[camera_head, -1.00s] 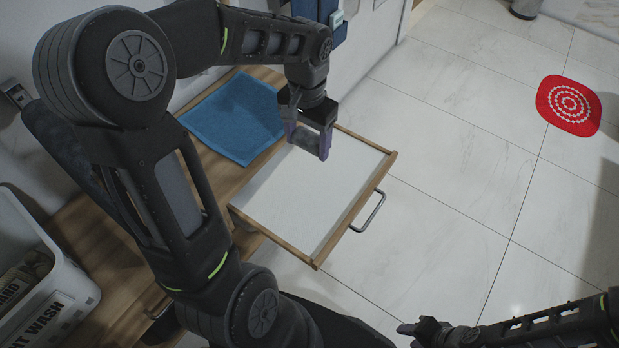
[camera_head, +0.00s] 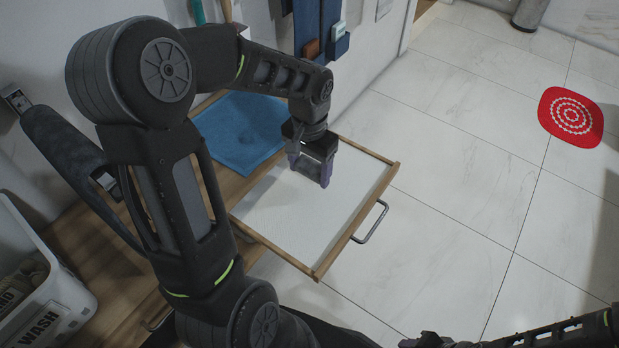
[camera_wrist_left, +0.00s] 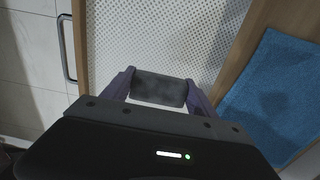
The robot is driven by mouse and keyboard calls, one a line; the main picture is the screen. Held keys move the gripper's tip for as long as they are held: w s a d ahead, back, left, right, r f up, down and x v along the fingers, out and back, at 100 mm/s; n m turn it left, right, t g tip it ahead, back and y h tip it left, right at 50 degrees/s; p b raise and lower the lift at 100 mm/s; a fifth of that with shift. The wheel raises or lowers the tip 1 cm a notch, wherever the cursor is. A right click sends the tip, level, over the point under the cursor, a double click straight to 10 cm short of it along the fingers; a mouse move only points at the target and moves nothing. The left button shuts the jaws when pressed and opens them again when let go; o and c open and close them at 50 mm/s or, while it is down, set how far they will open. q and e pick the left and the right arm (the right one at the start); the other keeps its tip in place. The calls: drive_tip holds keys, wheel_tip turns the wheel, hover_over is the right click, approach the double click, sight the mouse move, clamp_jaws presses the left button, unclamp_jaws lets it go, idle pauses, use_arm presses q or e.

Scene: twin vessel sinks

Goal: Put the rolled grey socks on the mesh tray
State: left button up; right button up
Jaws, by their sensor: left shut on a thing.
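The rolled grey socks (camera_wrist_left: 158,90) are a dark grey roll between the two purple fingers of my left gripper (camera_head: 311,172). That gripper is shut on them and points down over the mesh tray (camera_head: 270,215), near its far end. The tray is a white perforated panel in a wooden frame with a metal handle; its holes show clearly in the left wrist view (camera_wrist_left: 150,35). I cannot tell whether the socks touch the tray. My right gripper (camera_head: 425,342) is at the bottom edge, mostly cut off.
A blue cloth (camera_head: 243,130) lies on the wooden counter left of the tray. A white bin (camera_head: 50,290) with labels stands at the lower left. The tray surface looks bare otherwise. A red round-patterned mat (camera_head: 571,117) lies on the tiled floor at the right.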

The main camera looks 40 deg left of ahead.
sight(310, 178)
use_arm(q)
drive_tip(key=shift+f+b, duration=0.35)
drive_tip(key=shift+f, duration=1.45)
drive_tip(key=shift+f, duration=0.2)
drive_tip(key=o, duration=1.3)
drive_tip(key=shift+r, duration=0.2)
drive_tip(key=shift+r, duration=0.2)
wheel_tip(310, 178, up, 12)
drive_tip(key=shift+f+p, duration=0.15)
drive_tip(key=shift+p, duration=1.05)
